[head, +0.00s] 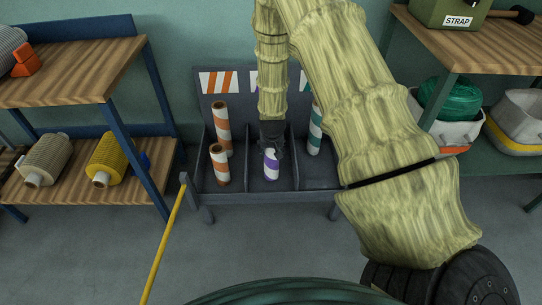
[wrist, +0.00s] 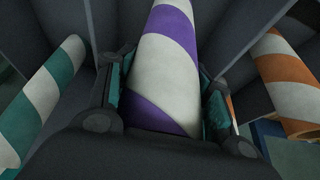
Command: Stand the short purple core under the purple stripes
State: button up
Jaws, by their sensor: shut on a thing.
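The short purple core (head: 271,165), white with purple spiral stripes, is upright or nearly so in the middle bay of the dark rack (head: 318,184). My gripper (head: 271,148) is above it, shut on its upper part. In the wrist view the purple core (wrist: 163,62) runs between my two fingers (wrist: 164,100). I cannot tell whether its lower end touches the bay floor. The purple-striped panel (head: 254,80) at the back of the middle bay is mostly hidden by my arm; only a sliver shows.
Two orange-striped cores (head: 221,128) (head: 219,165) stand in the left bay under an orange-striped panel (head: 218,82). A teal-striped core (head: 315,130) stands in the right bay. Dividers flank the middle bay. Wooden shelves (head: 75,72) (head: 490,45) stand either side.

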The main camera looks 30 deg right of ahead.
jog(key=shift+w+d+f, duration=0.1)
jog(key=shift+w+f, duration=0.15)
jog(key=shift+w, duration=0.1)
notch_tip(320, 180, down, 3)
jog(key=shift+f+b, duration=0.1)
jog(key=shift+b, duration=0.8)
jog(key=shift+c, duration=0.2)
jog(key=o, duration=1.4)
jog(key=shift+s, duration=0.1)
